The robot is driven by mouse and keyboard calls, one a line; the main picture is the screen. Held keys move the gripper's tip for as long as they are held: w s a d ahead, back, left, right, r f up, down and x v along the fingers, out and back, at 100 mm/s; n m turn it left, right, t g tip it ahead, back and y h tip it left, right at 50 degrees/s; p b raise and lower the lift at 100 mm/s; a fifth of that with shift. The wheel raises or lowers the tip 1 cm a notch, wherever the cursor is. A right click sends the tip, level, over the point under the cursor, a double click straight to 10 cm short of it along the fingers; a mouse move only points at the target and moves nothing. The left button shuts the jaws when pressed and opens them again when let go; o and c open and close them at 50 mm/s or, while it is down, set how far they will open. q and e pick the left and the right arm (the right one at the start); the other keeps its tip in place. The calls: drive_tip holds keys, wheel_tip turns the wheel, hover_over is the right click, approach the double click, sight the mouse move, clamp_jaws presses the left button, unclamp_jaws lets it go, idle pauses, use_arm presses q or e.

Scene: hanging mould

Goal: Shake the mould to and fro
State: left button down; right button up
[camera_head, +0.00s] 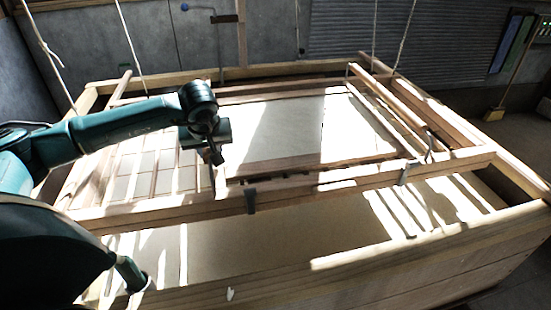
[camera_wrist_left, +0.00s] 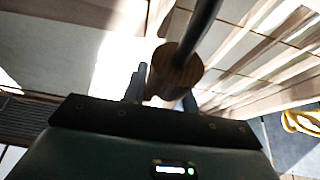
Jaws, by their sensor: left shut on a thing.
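The mould (camera_head: 290,135) is a wooden frame with a pale flat sheet, lying level over a large wooden vat (camera_head: 420,265). Its near bar carries dark metal clips. My left gripper (camera_head: 214,155) is over the mould's left-centre part, pointing down. In the left wrist view its fingers (camera_wrist_left: 160,88) are shut around a round wooden grip (camera_wrist_left: 174,72) with a dark rod running up from it. How the grip joins the mould is not clear. My right gripper is not in view.
Several ropes (camera_head: 131,45) hang from above around the frame. Wooden slats (camera_head: 395,115) lie along the right side. A broom (camera_head: 494,113) leans at the far right. A yellow object (camera_wrist_left: 302,119) lies on the floor in the left wrist view. Strong sunlight stripes cross the wood.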

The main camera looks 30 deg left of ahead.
use_arm(q)
drive_tip(key=shift+s+d, duration=0.6)
drive_tip(key=shift+s, duration=0.15)
drive_tip(key=w+a, duration=0.2)
drive_tip(key=w, duration=0.1)
drive_tip(key=w+a, duration=0.3)
drive_tip(key=shift+w+a+b, duration=0.1)
drive_tip(key=shift+w+b, duration=0.05)
drive_tip(key=shift+b, duration=0.15)
drive_tip(key=s+d, duration=0.2)
drive_tip(key=s, duration=0.1)
drive_tip(key=s+d+p, duration=0.1)
drive_tip(key=s+d, duration=0.2)
drive_tip(key=shift+s+d, duration=0.1)
drive_tip(key=shift+s, duration=0.05)
